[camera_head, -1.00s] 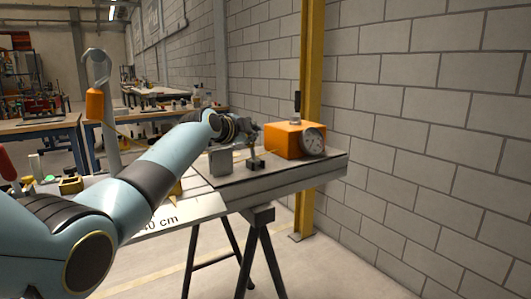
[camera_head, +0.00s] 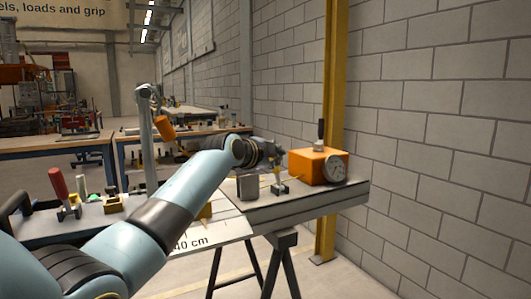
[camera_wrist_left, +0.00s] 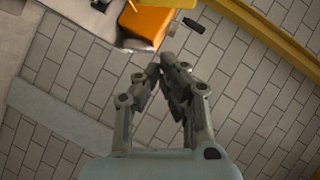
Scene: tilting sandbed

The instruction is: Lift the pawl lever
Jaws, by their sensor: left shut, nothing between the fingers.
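My left gripper (camera_head: 278,172) is at the end of the arm from the left, over the grey platform (camera_head: 330,197). In the left wrist view its fingers (camera_wrist_left: 162,66) come together at the tips, shut and empty. An orange box (camera_head: 310,166) with a round dial stands to the right of the gripper. A black-handled upright lever (camera_head: 321,129) rises behind it; I cannot tell if this is the pawl lever. In the left wrist view the orange box (camera_wrist_left: 145,22) and a black handle (camera_wrist_left: 194,25) lie beyond the fingertips, apart from them. My right gripper is not in view.
A grey block (camera_head: 247,187) and a small dark-based fixture (camera_head: 280,189) sit near the gripper. A red-handled lever (camera_head: 60,188) stands at left. A grey post (camera_head: 147,140) has a tilted orange piece (camera_head: 165,127) beside it. A yellow column (camera_head: 333,110) and block wall are behind.

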